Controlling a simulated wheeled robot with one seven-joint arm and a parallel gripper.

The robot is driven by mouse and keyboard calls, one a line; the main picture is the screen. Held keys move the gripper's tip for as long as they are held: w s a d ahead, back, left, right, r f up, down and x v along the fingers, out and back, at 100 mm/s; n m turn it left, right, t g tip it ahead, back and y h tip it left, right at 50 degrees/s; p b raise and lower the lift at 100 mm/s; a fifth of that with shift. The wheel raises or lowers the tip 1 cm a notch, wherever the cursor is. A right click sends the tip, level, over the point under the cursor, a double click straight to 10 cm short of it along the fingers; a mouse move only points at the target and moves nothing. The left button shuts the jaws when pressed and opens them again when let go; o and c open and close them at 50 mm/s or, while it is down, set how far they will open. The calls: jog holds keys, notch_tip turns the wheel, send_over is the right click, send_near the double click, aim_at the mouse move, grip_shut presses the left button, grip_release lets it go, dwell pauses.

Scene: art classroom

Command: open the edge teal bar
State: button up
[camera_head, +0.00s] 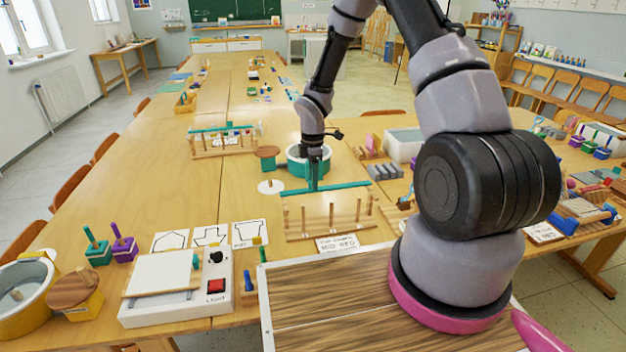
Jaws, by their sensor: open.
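A low wooden rack (330,218) with upright pegs stands on the table in front of my base. A teal bar (345,185) lies along its far top edge, with a teal upright (313,178) rising from it. My gripper (314,163) points down right at this upright. It is open; whether its fingers touch the teal part cannot be told at this size. A second wooden rack (222,145) farther left also carries a teal bar (222,128) along its top.
A label card (337,243) lies before the near rack. A white box with switches (178,288) is at front left.

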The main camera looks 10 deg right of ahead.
notch_tip(320, 180, up, 11)
jog(key=shift+f, duration=0.15)
dwell(0.4)
jog(key=s+d+r+m+t, duration=0.15)
jog(key=s+r+m, duration=0.3)
jog(key=r, duration=0.55)
jog(key=s+d+r+m+t, duration=0.1)
jog(key=s+d+r+m, duration=0.3)
jog(key=r, duration=0.6)
jog(key=s+r+m+t+y, duration=0.1)
jog(key=s+r+m+t, duration=0.1)
jog(key=s+r+m, duration=0.4)
jog(key=s+r+m+t+y, duration=0.1)
jog(key=s+r+m, duration=0.4)
jog(key=s, duration=0.6)
jog(key=m+t, duration=0.1)
jog(key=m, duration=0.1)
jog(key=shift+s+r+m+t, duration=0.2)
jog(key=shift+r+m+t, duration=0.15)
jog(key=shift+d, duration=0.2)
